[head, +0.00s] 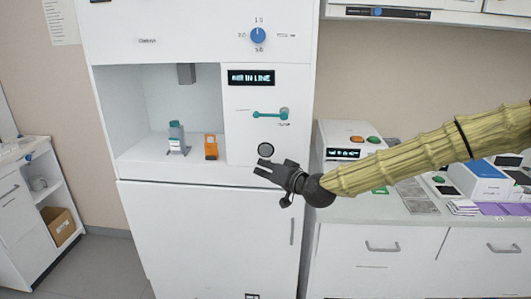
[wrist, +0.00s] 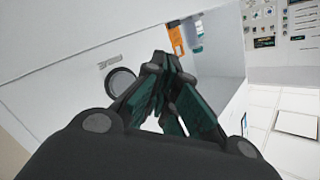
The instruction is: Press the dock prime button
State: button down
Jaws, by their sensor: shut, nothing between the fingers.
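A round grey button with a dark rim (head: 265,150) is on the white front panel of the tall machine, right of the open bay. Its label is too small to read, so I cannot confirm it is the dock prime button. The button also shows in the wrist view (wrist: 121,82), left of my fingers. My gripper (head: 262,167) is shut and empty, just below the button in the head view. In the wrist view the fingertips (wrist: 160,62) lie to the right of the button. I cannot tell the remaining gap to the panel.
Above the button are a teal lever (head: 270,114), a display (head: 251,77) and a blue knob (head: 258,36). The bay holds a teal-and-white item (head: 177,138) and an orange item (head: 211,147). A counter with a small device (head: 347,140) stands at right.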

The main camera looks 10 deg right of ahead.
jog(key=shift+f, duration=0.1)
dwell(0.6)
jog(key=s+a+f+g+h, duration=0.1)
jog(key=s+f+g, duration=0.2)
jog(key=s+f, duration=0.7)
jog(key=s+a+f+g+h, duration=0.15)
jog(key=s+f, duration=0.35)
jog(key=f, duration=0.8)
jog(key=s+f+g+h, duration=0.1)
jog(key=s+f+g, duration=0.2)
jog(key=s+f, duration=0.7)
jog(key=s+d+f+g+h, duration=0.1)
jog(key=s+d+f, duration=0.3)
jog(key=s, duration=0.5)
jog(key=s+d+f+g+h, duration=0.2)
jog(key=s+f, duration=0.4)
jog(key=s, duration=0.3)
jog(key=s+d+f+n+g+h, duration=0.1)
jog(key=s+d+f+g, duration=0.2)
jog(key=s, duration=0.7)
jog(key=d+f, duration=0.2)
jog(key=d, duration=0.1)
jog(key=shift+d+f+g+h, duration=0.15)
jog(key=shift+f+g+h, duration=0.1)
jog(key=shift+g+h, duration=0.1)
jog(key=shift+s, duration=0.1)
